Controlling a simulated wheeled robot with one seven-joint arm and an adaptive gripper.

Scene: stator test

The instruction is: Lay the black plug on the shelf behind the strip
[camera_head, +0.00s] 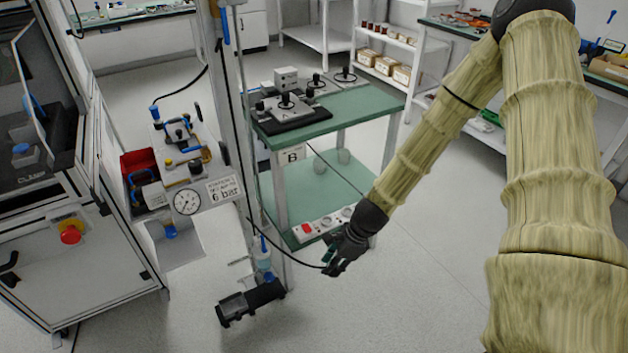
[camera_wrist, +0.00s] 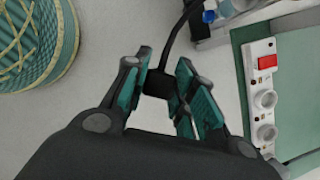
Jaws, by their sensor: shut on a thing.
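My gripper (camera_head: 338,262) is in front of the lower green shelf (camera_head: 325,190) of the bench marked B, apart from it. In the wrist view my gripper (camera_wrist: 165,76) is shut on the black plug (camera_wrist: 158,84), which sits between the fingers with its cable rising from it. In the head view the fingers largely hide the plug. The white strip (camera_head: 318,226), with a red switch and round sockets, lies along the shelf's front edge. In the wrist view the strip (camera_wrist: 261,98) is right of my gripper, with bare green shelf (camera_wrist: 300,75) beyond it.
The black cable (camera_head: 282,247) runs left from my gripper to the upright post. The bench's green top (camera_head: 350,108) above the shelf carries a black fixture (camera_head: 290,110). A black cylindrical unit (camera_head: 250,300) is low on the left. The floor at front right is clear.

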